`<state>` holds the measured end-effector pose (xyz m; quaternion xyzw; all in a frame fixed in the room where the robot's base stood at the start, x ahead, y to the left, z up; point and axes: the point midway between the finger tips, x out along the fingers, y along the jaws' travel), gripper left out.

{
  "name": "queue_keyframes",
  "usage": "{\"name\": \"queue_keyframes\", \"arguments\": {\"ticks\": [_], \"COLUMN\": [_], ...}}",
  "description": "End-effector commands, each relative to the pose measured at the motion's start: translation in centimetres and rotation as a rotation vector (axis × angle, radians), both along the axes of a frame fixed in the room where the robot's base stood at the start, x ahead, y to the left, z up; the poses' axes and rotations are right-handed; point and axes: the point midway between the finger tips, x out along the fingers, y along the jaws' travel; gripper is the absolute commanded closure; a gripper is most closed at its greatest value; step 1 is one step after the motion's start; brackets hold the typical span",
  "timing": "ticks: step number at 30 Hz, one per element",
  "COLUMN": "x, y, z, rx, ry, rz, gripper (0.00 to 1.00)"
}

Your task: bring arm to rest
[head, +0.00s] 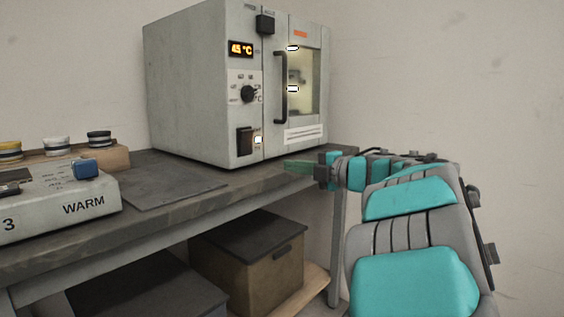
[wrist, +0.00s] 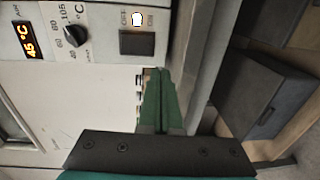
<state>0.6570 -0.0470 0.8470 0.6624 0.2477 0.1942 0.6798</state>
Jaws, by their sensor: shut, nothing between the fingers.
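My gripper (head: 298,165) is at the end of my teal and grey arm, in front of the lower edge of a grey oven-like cabinet (head: 190,85). In the wrist view its green fingers (wrist: 161,100) lie together, shut and empty. The cabinet has a lit 45 °C display (head: 241,49), a dial (head: 248,93), a dark rocker switch (head: 244,141) with a lit lamp beside it, and a shut glass door with a black handle (head: 280,87). The switch also shows in the wrist view (wrist: 136,43), above and left of the fingertips. The gripper appears apart from the cabinet.
The cabinet stands on a grey bench (head: 140,215). A box marked WARM (head: 60,205) with a blue knob (head: 86,169) is at left, before a wooden rack (head: 110,157) of capped jars. A lidded box (head: 245,260) sits below. The wall side at right is clear.

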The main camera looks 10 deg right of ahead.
Motion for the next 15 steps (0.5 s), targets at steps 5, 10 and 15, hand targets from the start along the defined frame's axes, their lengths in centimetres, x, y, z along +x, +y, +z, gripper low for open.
{"name": "queue_keyframes", "arguments": {"ticks": [5, 10, 15], "x": [-0.52, -0.53, -0.39], "y": [-0.41, -0.40, -0.51], "z": [-0.04, -0.04, 0.37], "rx": [-0.001, -0.001, 0.007], "ry": [-0.001, -0.001, -0.006], "rz": [-0.001, -0.001, -0.016], "gripper": [1.00, 1.00, 1.00]}}
